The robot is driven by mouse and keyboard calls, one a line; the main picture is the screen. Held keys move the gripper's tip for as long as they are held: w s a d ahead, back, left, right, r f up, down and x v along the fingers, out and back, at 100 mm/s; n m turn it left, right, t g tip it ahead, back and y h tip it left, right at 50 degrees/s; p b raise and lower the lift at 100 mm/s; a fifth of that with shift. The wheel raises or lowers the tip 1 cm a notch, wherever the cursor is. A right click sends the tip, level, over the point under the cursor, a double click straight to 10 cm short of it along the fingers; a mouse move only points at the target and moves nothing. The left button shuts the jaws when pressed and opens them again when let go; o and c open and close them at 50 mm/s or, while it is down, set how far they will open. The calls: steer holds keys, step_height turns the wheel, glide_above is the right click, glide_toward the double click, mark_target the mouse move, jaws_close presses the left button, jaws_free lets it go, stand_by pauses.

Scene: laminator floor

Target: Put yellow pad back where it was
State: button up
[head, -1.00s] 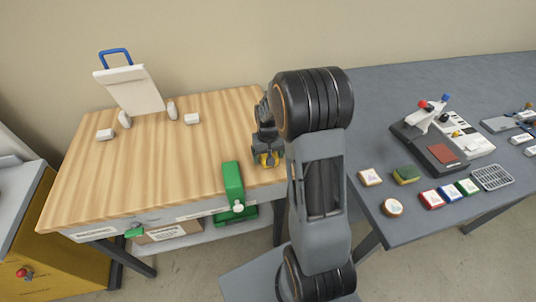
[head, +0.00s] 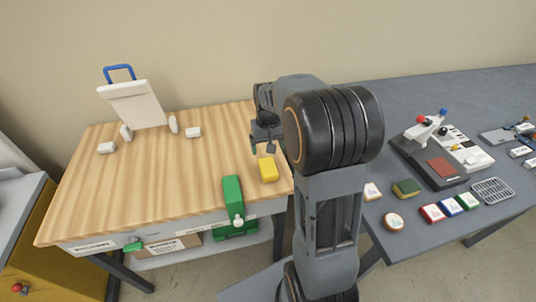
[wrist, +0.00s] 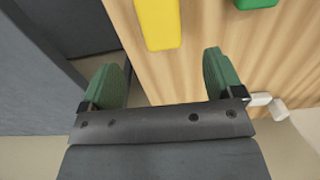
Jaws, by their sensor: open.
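The yellow pad (head: 268,169) lies on the wooden table (head: 150,190) near its right edge. It also shows at the top of the wrist view (wrist: 158,22), beyond my fingertips and apart from them. My gripper (head: 262,146) is above the table, just behind the pad in the head view. In the wrist view my gripper (wrist: 165,75) is open, with green finger pads and nothing between them.
A green device (head: 233,200) stands at the table's front edge, left of the pad. A white board with a blue handle (head: 132,100) and several white blocks are at the back left. The grey table (head: 440,220) at right holds several colored pads, a grey grid and a device with joysticks.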

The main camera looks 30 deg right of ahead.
steer(key=s+a+r+n+t, duration=0.1)
steer(key=s+a+r, duration=0.1)
steer(key=s+a, duration=0.3)
steer(key=s+a+r+n+t, duration=0.1)
steer(key=s+a, duration=0.3)
steer(key=s, duration=0.7)
steer(key=shift+a+r+n+t, duration=0.3)
steer(key=shift+a+r+t, duration=0.1)
steer(key=shift+r+t, duration=0.35)
steer(key=shift+r+p, duration=0.85)
steer(key=shift+r, duration=0.2)
